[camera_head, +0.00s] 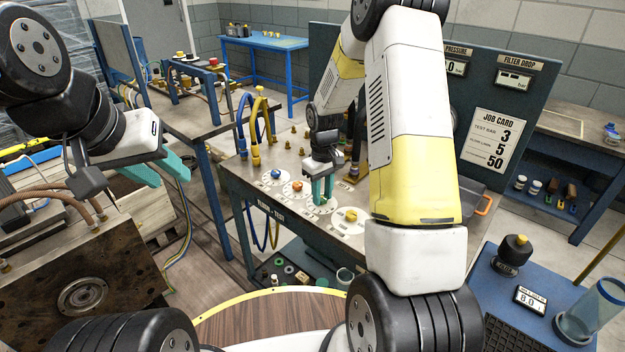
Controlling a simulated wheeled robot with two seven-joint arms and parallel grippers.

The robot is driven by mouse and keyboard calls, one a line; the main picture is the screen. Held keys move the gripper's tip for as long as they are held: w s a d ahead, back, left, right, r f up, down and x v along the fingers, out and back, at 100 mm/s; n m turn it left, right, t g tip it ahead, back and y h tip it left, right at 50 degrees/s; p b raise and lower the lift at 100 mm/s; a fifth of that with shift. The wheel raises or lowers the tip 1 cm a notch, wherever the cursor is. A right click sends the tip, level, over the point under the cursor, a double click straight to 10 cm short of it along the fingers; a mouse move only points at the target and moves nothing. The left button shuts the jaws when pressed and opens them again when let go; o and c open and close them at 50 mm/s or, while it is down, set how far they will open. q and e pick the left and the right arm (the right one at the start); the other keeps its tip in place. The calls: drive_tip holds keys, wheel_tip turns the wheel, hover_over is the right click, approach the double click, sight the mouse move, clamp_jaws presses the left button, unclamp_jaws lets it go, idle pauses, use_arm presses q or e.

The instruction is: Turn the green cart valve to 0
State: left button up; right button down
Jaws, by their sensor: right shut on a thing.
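A row of round valves on white dials sits on the bench top, with a blue knob (275,174), an orange knob (297,186) and a yellow knob (350,215). The green valve (321,204) is between the orange and yellow ones and is mostly hidden by my teal fingertips. My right gripper (321,198) points down from above and is shut on this valve. Its setting cannot be read. My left gripper (173,181) is open and empty, at the left, well away from the valves.
A blue back panel (565,45) with displays and a job card (492,141) reading 3, 5 and 50 stands behind the bench. Yellow and blue hoses (255,125) rise at its left end. A blue cart (480,290) with a small display is at the right.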

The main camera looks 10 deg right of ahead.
sight(322, 197)
drive_tip(key=shift+w+n, duration=0.1)
drive_tip(key=shift+n, duration=0.2)
drive_tip(key=c, duration=1.1)
unclamp_jaws()
drive_tip(key=shift+r, duration=3.9)
drive_tip(key=shift+r, duration=0.1)
